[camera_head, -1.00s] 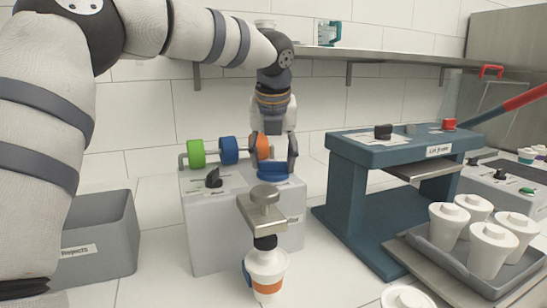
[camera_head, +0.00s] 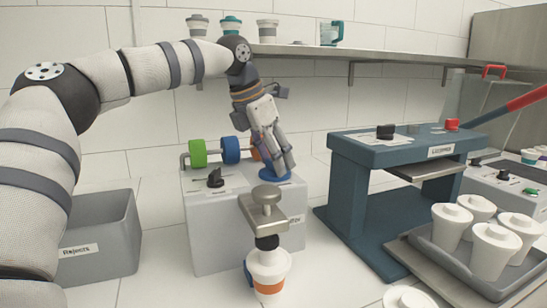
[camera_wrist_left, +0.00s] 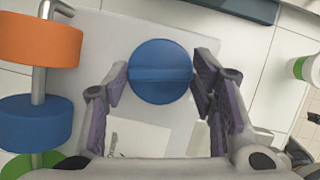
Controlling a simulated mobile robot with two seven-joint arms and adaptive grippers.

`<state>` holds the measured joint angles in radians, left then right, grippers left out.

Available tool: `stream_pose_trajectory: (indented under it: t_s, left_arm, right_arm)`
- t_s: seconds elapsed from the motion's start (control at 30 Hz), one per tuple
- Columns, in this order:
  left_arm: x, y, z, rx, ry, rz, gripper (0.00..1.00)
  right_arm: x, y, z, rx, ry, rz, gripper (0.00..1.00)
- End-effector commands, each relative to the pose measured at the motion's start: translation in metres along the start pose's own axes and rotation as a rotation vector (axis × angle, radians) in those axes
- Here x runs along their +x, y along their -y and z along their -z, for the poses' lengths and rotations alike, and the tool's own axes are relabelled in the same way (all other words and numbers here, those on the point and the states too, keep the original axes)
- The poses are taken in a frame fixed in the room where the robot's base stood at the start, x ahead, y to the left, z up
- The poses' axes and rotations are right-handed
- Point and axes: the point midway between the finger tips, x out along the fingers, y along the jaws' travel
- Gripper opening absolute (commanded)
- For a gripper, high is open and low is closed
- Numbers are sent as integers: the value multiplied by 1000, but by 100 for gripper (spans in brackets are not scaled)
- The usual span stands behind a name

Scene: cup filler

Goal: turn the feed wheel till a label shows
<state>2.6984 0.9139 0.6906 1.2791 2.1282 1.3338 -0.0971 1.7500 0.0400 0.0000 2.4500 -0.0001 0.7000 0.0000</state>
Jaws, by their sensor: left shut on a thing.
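The blue feed wheel (camera_head: 275,175) sits on top of the grey machine box (camera_head: 225,235); in the left wrist view it is a round blue knob (camera_wrist_left: 160,72) with a raised bar across it. My left gripper (camera_head: 279,163) comes down on it at a tilt, with its fingers on either side of the knob (camera_wrist_left: 158,80), shut on it. Green (camera_head: 197,152), blue (camera_head: 230,150) and orange (camera_wrist_left: 40,40) rolls hang on a metal rod beside it. A white cup (camera_head: 268,262) with an orange band is under the machine's front arm (camera_head: 263,210). My right gripper is not in view.
A grey Rejects bin (camera_head: 105,240) stands at the left. A dark blue press (camera_head: 400,155) stands at the right, with a tray (camera_head: 430,258) of lidded white cups before it. A shelf (camera_head: 370,52) runs along the wall behind.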

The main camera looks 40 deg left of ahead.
Motion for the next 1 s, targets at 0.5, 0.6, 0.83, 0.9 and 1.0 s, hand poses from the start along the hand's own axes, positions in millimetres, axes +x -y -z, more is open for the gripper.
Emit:
stream_pose_trajectory:
  t_s: [0.5,0.6,0.83,0.9,1.0]
  left_arm:
    - [6,-3,0,445,-6,189,24]
    - [6,-4,0,523,-7,222,24]
    - [5,-4,-1,675,-6,284,24]
    - [5,-4,-1,712,-6,299,24]
    - [4,-4,-1,755,-6,316,24]
  right_arm:
    - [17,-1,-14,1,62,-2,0]
    - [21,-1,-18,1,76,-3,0]
    - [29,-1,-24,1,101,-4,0]
    - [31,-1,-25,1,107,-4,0]
    - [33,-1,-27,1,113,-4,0]
